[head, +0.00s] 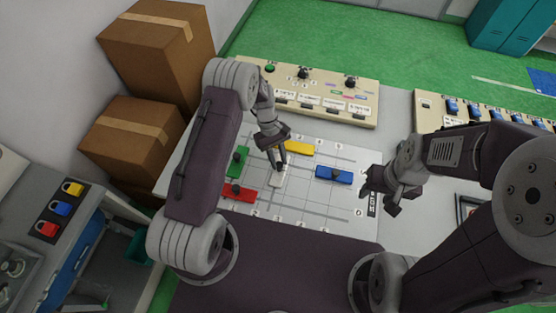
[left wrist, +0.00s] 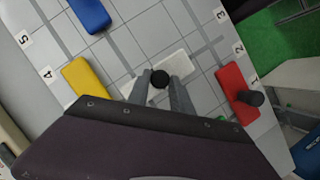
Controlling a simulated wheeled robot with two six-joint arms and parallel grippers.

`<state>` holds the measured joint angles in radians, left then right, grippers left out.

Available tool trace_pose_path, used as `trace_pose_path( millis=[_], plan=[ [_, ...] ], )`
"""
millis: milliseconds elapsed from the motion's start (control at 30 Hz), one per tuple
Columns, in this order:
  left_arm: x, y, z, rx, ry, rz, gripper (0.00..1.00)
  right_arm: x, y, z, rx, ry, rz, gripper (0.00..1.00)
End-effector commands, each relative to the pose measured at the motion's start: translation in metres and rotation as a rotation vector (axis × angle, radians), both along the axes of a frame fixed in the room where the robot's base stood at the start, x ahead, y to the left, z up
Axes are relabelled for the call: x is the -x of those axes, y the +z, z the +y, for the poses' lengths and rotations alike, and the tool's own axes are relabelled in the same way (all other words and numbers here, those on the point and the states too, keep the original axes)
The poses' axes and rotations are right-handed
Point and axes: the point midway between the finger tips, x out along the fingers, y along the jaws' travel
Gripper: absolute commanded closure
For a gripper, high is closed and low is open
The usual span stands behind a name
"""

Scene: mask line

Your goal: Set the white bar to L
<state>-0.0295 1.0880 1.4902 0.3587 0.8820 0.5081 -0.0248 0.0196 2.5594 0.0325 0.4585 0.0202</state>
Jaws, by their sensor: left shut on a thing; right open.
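The white bar (head: 277,181) lies on the light grid board (head: 310,205), between the red bar (head: 238,193) and the yellow bar (head: 299,148). In the left wrist view the white bar (left wrist: 181,64) has a black knob (left wrist: 160,78) on it. My left gripper (head: 280,167) is shut on this knob, one finger on each side; the fingers (left wrist: 161,88) cover part of the bar. My right gripper (head: 383,199) is open and empty, right of the board. I cannot make out a letter L in these frames.
A green bar (head: 237,162) lies to the left and a blue bar (head: 334,175) to the right on the board. A panel with knobs (head: 310,90) stands behind it. A row of blue switches (head: 480,112) is at the right. Cardboard boxes (head: 135,135) stand at the left.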

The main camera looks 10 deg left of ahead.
Motion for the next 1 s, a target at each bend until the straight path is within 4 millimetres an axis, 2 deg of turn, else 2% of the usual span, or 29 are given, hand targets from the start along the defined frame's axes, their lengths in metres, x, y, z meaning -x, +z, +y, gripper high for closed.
trace_pose_path(
  millis=[100, 133, 200, 567, 800, 1000],
  plan=[
    [0.001, -0.003, 0.0, -0.002, -0.001, 0.001, 1.0, 0.0, -0.001, 0.0, 0.0, 0.0, 0.0, 0.52],
    [0.001, -0.003, 0.0, -0.002, -0.002, 0.0, 0.68, 0.0, -0.001, 0.0, 0.0, 0.0, 0.0, 0.52],
    [0.001, -0.003, 0.0, -0.002, -0.002, 0.0, 0.52, 0.0, -0.001, 0.0, 0.0, 0.0, 0.0, 0.52],
    [-0.002, 0.003, 0.002, -0.001, -0.001, -0.002, 0.52, 0.0, -0.003, 0.0, 0.0, 0.0, 0.0, 0.52],
    [-0.02, 0.049, 0.015, -0.002, -0.001, -0.004, 0.52, 0.0, -0.011, 0.0, 0.0, 0.0, 0.0, 0.52],
    [-0.028, 0.075, 0.022, -0.003, -0.002, 0.003, 0.52, 0.0, -0.013, 0.0, 0.0, 0.0, 0.0, 0.52]
  ],
)
